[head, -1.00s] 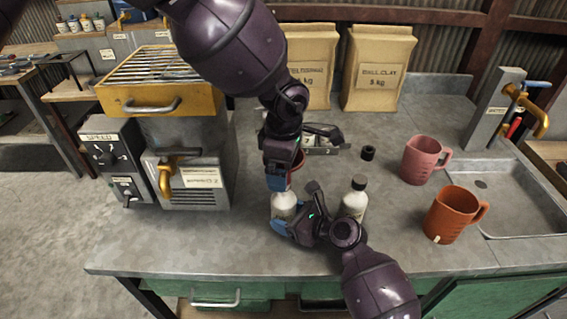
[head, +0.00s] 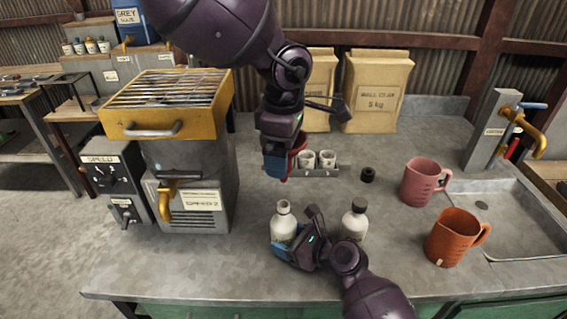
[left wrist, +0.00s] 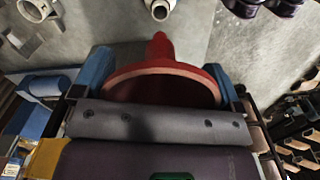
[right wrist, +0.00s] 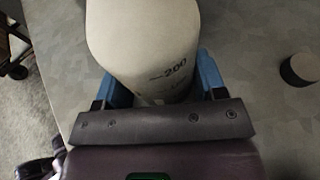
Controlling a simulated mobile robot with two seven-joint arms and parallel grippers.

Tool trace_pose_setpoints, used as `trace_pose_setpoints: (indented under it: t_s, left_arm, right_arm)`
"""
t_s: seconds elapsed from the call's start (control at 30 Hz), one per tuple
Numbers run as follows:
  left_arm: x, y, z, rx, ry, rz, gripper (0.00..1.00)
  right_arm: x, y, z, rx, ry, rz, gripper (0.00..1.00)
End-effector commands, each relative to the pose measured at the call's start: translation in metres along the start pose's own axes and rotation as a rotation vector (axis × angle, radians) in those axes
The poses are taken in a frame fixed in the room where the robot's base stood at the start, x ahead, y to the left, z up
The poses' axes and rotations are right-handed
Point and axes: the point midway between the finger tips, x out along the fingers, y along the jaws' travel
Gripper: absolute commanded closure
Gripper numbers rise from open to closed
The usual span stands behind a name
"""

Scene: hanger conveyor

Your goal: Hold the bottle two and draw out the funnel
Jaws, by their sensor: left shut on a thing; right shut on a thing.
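The red funnel (head: 297,152) is in my left gripper (head: 281,167), above and behind the open white bottle (head: 283,222) and clear of it. In the left wrist view the funnel (left wrist: 163,82) sits between the fingers, spout pointing away, with the bottle's open mouth (left wrist: 160,10) beyond. My right gripper (head: 284,249) is shut on the open bottle, which stands upright on the counter. In the right wrist view the bottle (right wrist: 145,45) fills the gap between the fingers and shows a "200" mark; its lower part is hidden.
A black-capped white bottle (head: 354,221) stands right of my right gripper. A metal rack with white cups (head: 317,160) and a black cap (head: 367,174) are behind. Pink (head: 423,181) and orange (head: 456,238) jugs stand by the sink (head: 520,215). A grill-topped machine (head: 172,120) is left.

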Motion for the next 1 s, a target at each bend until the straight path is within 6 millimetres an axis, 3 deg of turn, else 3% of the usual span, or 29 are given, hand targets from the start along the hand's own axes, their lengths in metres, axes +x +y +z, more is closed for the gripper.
trace_pose_setpoints:
  t_s: [0.27, 0.3, 0.5, 0.8, 1.0]
  left_arm:
    - [-0.002, 0.0, 0.0, 0.0, 0.0, 0.0, 0.3]
    - [-0.002, 0.0, 0.0, 0.0, 0.0, 0.0, 0.3]
    - [-0.002, 0.0, 0.0, 0.0, 0.0, 0.0, 0.3]
    - [-0.002, 0.0, 0.0, 0.0, 0.0, 0.0, 0.3]
    - [-0.002, 0.0, 0.0, 0.0, 0.0, 0.0, 0.3]
  right_arm:
    - [0.0, 0.0, 0.0, 0.0, 0.0, 0.0, 0.49]
    - [0.0, 0.0, 0.0, 0.0, 0.0, 0.0, 0.33]
    - [0.0, 0.0, 0.0, 0.0, 0.0, 0.0, 0.06]
    - [-0.002, 0.0, 0.0, 0.0, 0.0, -0.001, 0.06]
    - [-0.024, -0.001, -0.001, 0.001, 0.0, -0.002, 0.06]
